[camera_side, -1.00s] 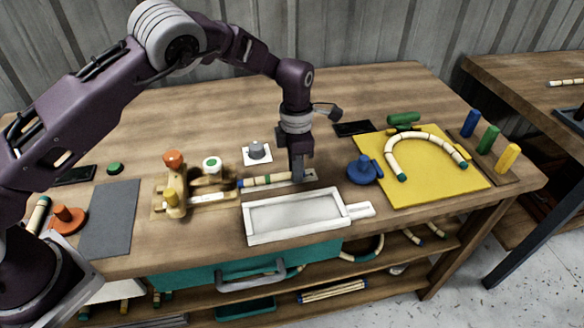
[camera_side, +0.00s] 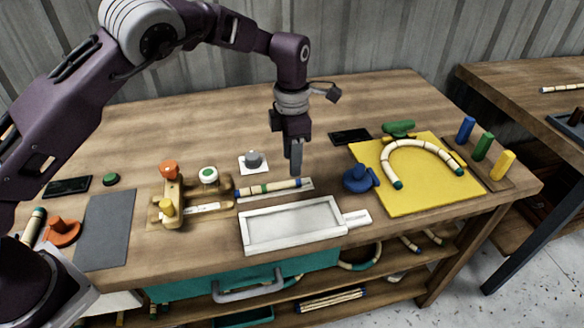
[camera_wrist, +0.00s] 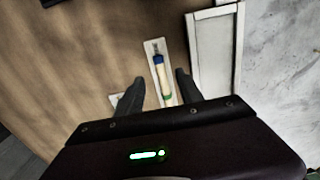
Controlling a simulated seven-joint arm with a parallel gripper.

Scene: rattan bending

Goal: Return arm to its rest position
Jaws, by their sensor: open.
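My gripper (camera_side: 294,157) is raised above the right end of a short rattan piece (camera_side: 262,188) with blue ends and a green band. The rattan lies flat on a light narrow plate (camera_side: 304,187) on the table. In the wrist view the rattan piece (camera_wrist: 161,76) lies below and between my two spread fingers (camera_wrist: 160,88), apart from them. The fingers are open and empty.
A white tray (camera_side: 243,232) is in front of the rattan. A wooden jig (camera_side: 176,188) with orange, yellow and green knobs stands left. A blue clamp (camera_side: 360,179) and a yellow mat (camera_side: 430,196) with a curved rattan (camera_side: 410,143) are right.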

